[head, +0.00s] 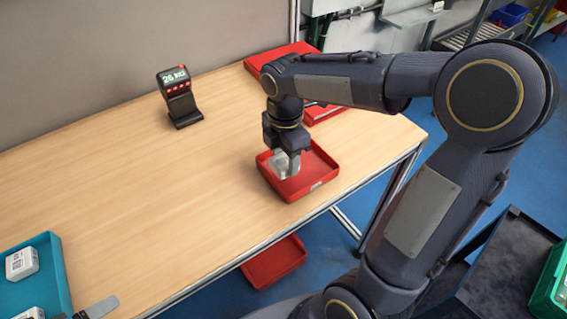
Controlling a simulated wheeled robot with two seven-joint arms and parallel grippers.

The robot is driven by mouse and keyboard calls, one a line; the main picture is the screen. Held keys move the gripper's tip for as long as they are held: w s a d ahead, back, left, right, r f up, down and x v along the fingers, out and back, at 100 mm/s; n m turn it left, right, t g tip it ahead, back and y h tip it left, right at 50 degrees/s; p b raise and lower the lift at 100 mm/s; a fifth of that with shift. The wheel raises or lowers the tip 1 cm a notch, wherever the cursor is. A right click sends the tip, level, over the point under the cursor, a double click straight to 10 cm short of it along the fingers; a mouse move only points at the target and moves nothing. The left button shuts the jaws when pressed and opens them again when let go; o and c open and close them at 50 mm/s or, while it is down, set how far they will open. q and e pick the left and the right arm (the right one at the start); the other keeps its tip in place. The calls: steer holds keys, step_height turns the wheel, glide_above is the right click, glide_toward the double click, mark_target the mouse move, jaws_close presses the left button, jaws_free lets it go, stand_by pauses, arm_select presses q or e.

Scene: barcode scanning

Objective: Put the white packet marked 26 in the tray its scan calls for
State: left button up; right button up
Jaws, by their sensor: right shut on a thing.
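My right gripper (288,164) is shut on a white packet (279,160), which is partly hidden by the fingers. It points down over a red tray (314,186) near the table's right front edge. I cannot tell whether the packet touches the tray floor, and its marking cannot be read. The scanner (178,98) stands upright at the back of the table; its screen shows a green 26 and further characters too small to read, with red marks. A small grey piece, seemingly my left gripper (97,309), shows at the bottom left edge, mostly cut off.
A teal tray (58,265) with white packets (22,263) stands at the left front. Other red trays (283,55) lie at the back right, partly behind my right arm. A red bin (274,262) is below the table. The table's middle (150,190) is clear.

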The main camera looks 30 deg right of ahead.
mark_target(284, 166)
steer(key=shift+w+f, duration=0.2)
steer(key=shift+f, duration=0.1)
steer(key=shift+w+d+f, duration=0.1)
steer(key=shift+w+f, duration=0.05)
steer(key=shift+f, duration=0.75)
steer(key=shift+w+f, duration=0.1)
steer(key=shift+f, duration=0.8)
steer(key=shift+f, duration=0.2)
steer(key=o, duration=1.1)
steer(key=shift+c, duration=0.2)
